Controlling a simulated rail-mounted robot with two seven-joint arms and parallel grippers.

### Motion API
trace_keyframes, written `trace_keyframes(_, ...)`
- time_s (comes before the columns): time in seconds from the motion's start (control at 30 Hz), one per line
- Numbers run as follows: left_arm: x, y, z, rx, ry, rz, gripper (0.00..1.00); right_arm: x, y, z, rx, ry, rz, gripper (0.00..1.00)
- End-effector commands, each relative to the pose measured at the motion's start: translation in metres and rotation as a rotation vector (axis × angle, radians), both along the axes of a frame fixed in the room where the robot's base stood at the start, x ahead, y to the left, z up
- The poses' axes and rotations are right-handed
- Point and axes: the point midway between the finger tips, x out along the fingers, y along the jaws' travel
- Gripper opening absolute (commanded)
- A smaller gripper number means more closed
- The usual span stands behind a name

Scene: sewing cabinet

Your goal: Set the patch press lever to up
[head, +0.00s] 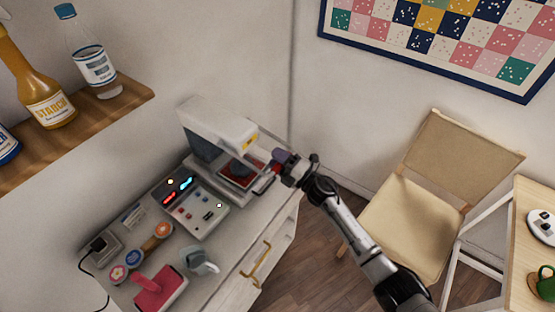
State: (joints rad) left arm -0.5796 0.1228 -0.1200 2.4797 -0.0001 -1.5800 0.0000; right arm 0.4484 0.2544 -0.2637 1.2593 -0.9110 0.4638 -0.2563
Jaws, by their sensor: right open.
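The patch press (222,128) is a white machine at the back of the cabinet top, with a dark red pad in its opening. My right gripper (277,165) is at the press's right side, with its arm coming in from the lower right. Its jaws are open. A small red and purple part shows right at the fingertips; I cannot tell which of it is the lever. The lever's position is largely hidden by the gripper, and I cannot tell whether they touch. My left gripper is not in view.
A control box (192,208) with lit red and cyan displays stands in front of the press. Several spools, a pink-handled tool (160,289) and a grey object (200,262) lie nearer. A shelf (130,98) with bottles is at upper left; a chair (410,220) stands right.

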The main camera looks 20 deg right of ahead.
Motion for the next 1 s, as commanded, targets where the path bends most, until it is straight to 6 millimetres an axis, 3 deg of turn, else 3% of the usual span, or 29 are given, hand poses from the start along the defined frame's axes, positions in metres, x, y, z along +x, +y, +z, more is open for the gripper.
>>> trace_keyframes(0.1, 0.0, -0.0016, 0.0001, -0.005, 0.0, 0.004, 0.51, -0.0001, 0.0, 0.0, 0.0, 0.0, 0.0, 0.51)
trace_keyframes(0.63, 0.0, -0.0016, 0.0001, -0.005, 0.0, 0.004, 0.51, -0.0003, -0.0001, 0.0, 0.001, 0.001, 0.0, 0.0)
trace_keyframes(1.0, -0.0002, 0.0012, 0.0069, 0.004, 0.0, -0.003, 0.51, -0.0002, -0.0029, 0.0043, -0.005, 0.008, -0.002, 0.0)
